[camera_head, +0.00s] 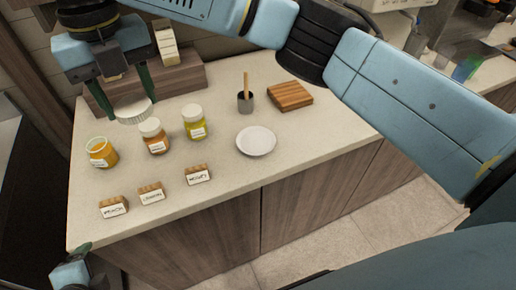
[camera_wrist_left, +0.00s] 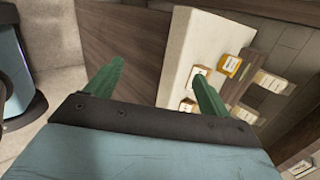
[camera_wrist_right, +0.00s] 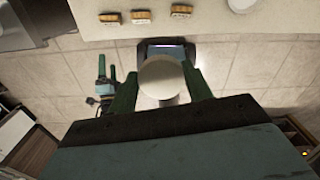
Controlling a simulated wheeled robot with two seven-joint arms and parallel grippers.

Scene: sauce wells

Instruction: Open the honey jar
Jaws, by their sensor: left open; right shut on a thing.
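My right gripper (camera_head: 128,88) is shut on a round white lid (camera_head: 132,110), held above the counter at the back left. The lid also shows between its fingers in the right wrist view (camera_wrist_right: 163,80). Below it on the counter stands an open jar (camera_head: 104,160) with orange-yellow contents and no lid. Beside it stand a lidded amber jar (camera_head: 157,146) and a lidded yellow-green jar (camera_head: 195,131). The jar labels are too small to read. My left gripper (camera_head: 72,262) is low at the bottom left, off the counter; its fingers are apart and empty in the left wrist view (camera_wrist_left: 158,85).
Three wooden blocks with name cards stand near the front edge; the right one (camera_head: 197,175) seems to read honey. The counter (camera_head: 225,195) is clear around the plate.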

